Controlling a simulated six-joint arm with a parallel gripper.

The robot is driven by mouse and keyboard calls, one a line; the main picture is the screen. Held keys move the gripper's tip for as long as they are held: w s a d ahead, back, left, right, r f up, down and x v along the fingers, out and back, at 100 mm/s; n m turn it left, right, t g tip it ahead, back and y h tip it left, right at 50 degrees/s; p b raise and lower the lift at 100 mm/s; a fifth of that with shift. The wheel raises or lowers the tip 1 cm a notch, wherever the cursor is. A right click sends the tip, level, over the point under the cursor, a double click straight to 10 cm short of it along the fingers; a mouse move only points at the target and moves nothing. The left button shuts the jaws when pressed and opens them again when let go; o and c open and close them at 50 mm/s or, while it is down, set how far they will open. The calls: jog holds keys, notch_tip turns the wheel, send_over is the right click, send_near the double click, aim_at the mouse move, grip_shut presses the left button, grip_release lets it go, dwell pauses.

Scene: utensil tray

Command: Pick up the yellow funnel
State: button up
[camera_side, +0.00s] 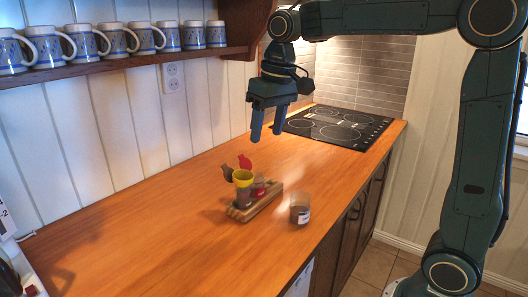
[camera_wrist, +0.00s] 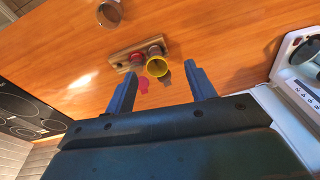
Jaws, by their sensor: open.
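The yellow funnel (camera_side: 243,176) stands wide end up in a wooden tray (camera_side: 238,214) on the counter. In the wrist view the funnel (camera_wrist: 157,67) shows as a yellow ring in the tray (camera_wrist: 123,69). My gripper (camera_side: 267,138) is above the counter, higher than the tray and to its upper right in the side view. Its two blue fingers point down, apart and empty. In the wrist view the gripper (camera_wrist: 158,82) has its fingers on either side of the funnel's line of sight, not touching it. The funnel's lower part is partly hidden.
Red (camera_side: 245,162) and brown (camera_side: 227,173) utensil heads stick up beside the funnel. A clear labelled jar (camera_side: 300,211) stands right of the tray. A black cooktop (camera_side: 335,127) lies behind. Mugs (camera_side: 83,41) line a shelf (camera_side: 130,62) at upper left. The counter's left half is largely clear.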

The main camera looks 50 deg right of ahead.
jog(key=g, duration=0.2)
send_over(242, 179)
notch_tip(242, 179, down, 5)
jog(key=shift+d+r+m, duration=0.2)
jog(key=shift+d+m, duration=0.1)
jog(key=shift+d, duration=0.15)
jog(key=shift+f, duration=0.1)
jog(key=shift+a+f, duration=0.15)
jog(key=shift+f, duration=1.95)
jog(key=shift+a+f, duration=0.1)
jog(key=shift+f, duration=2)
jog(key=shift+s+a+f, duration=0.1)
jog(key=shift+a+f, duration=0.05)
jog(key=shift+f, duration=2.45)
jog(key=c, duration=0.6)
